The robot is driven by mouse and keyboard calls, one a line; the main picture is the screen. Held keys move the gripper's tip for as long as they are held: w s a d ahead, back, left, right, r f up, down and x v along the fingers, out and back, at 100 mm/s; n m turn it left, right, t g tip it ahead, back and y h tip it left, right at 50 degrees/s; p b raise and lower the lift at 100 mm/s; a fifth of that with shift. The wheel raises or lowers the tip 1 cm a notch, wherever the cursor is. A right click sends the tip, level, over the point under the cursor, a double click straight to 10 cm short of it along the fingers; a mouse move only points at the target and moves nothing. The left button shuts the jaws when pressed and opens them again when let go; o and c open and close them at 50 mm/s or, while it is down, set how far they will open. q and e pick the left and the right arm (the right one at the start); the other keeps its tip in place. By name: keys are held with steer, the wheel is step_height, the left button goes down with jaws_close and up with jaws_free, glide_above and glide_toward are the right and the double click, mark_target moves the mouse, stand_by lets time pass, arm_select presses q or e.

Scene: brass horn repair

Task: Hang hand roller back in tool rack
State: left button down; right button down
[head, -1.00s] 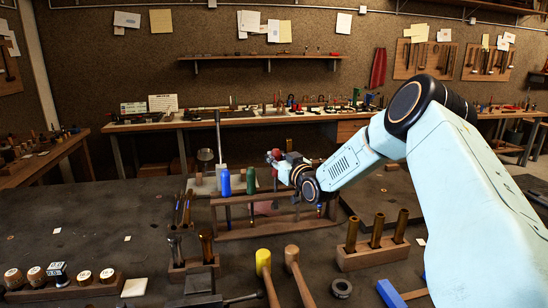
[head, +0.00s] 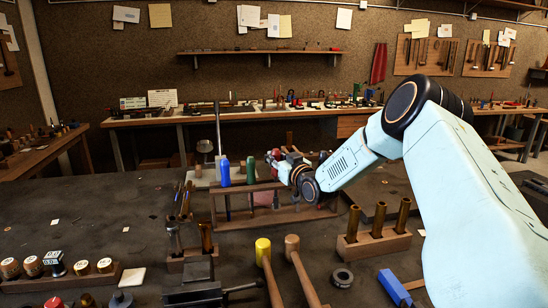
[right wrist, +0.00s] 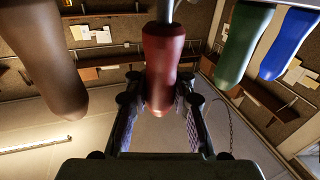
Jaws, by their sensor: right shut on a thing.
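The wooden tool rack (head: 232,222) stands on the near bench, with a blue-handled tool (head: 225,172) and a green-handled tool (head: 251,168) upright in it. My right gripper (head: 274,159) is at the rack's upper edge, just right of the green handle. In the right wrist view, my right gripper (right wrist: 158,112) is shut around a dark red handle (right wrist: 164,62) with a grey shaft at its far end. I take this to be the hand roller; its roller end is hidden. Green (right wrist: 243,45) and blue (right wrist: 287,45) handles are to the right, apart from it. My left gripper is out of view.
A brown handle (right wrist: 45,60) is close on the left in the right wrist view. A yellow mallet (head: 263,250) and a wooden mallet (head: 294,255) lie in front of the rack. A wooden block with brass tubes (head: 372,246) stands to the right.

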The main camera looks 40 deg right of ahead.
steer(key=shift+f+b, duration=0.65)
steer(key=shift+f, duration=0.25)
steer(key=c, duration=1.1)
jaws_free()
steer(key=shift+r, duration=0.1)
steer(key=shift+o, duration=0.2)
steer(key=shift+s, duration=0.15)
steer(key=s+a, duration=0.1)
steer(key=s, duration=0.6)
steer(key=shift+a, duration=0.2)
steer(key=shift+s, duration=0.1)
steer(key=shift+f, duration=0.2)
